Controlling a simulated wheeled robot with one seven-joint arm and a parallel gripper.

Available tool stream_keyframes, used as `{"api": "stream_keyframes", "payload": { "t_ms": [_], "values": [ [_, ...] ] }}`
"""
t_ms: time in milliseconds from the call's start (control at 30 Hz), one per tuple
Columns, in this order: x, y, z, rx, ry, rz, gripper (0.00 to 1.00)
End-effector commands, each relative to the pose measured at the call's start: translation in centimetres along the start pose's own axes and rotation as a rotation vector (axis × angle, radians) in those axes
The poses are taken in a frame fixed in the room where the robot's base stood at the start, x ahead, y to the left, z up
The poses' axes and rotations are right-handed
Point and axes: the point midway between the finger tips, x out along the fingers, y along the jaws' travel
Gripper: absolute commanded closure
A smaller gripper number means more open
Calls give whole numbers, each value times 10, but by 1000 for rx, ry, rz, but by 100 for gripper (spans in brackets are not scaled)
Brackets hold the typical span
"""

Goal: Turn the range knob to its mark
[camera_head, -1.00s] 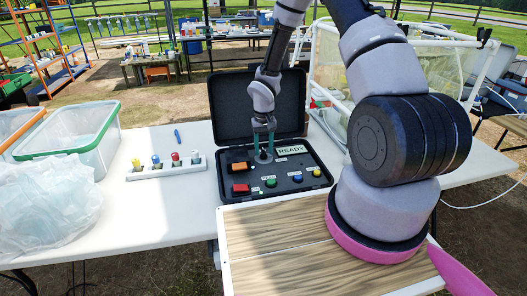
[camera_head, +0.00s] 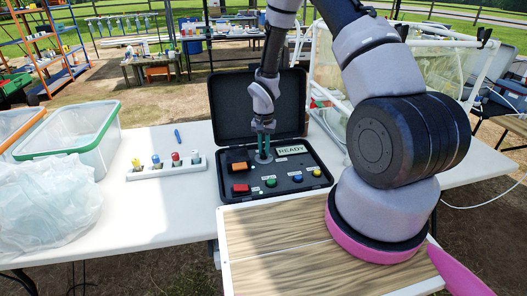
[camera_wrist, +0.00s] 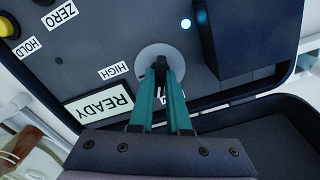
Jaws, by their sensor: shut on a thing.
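The range knob (camera_wrist: 161,64) is a small dark knob on a round light grey dial plate (camera_wrist: 147,57) in the panel of an open black case (camera_head: 232,118). My gripper (camera_wrist: 160,76) has its two teal fingers shut on the knob from above. The fingers hide much of the knob. A "HIGH" label (camera_wrist: 113,71) lies beside the dial, and another label is mostly hidden behind the fingers. A short white line shows on the dial between the fingers. In the head view my gripper (camera_head: 263,150) points down at the dial plate (camera_head: 263,158).
The panel has a "READY" display (camera_head: 291,150), an orange block (camera_head: 239,167), a red block (camera_head: 241,188) and green (camera_head: 271,183), blue (camera_head: 297,178) and yellow (camera_head: 316,172) buttons. The raised lid stands behind my gripper. A white rack (camera_head: 165,170) stands left of the case.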

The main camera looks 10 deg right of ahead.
Motion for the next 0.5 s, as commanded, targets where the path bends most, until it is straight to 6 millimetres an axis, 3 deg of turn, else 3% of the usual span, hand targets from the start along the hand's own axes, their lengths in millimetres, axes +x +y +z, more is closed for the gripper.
{"api": "stream_keyframes", "payload": {
  "t_ms": [300, 500],
  "values": [
    [-1, -1, 0, 706, 3, -1, 100],
    [0, -1, 0, 1053, 2, -1, 100]
  ]
}}
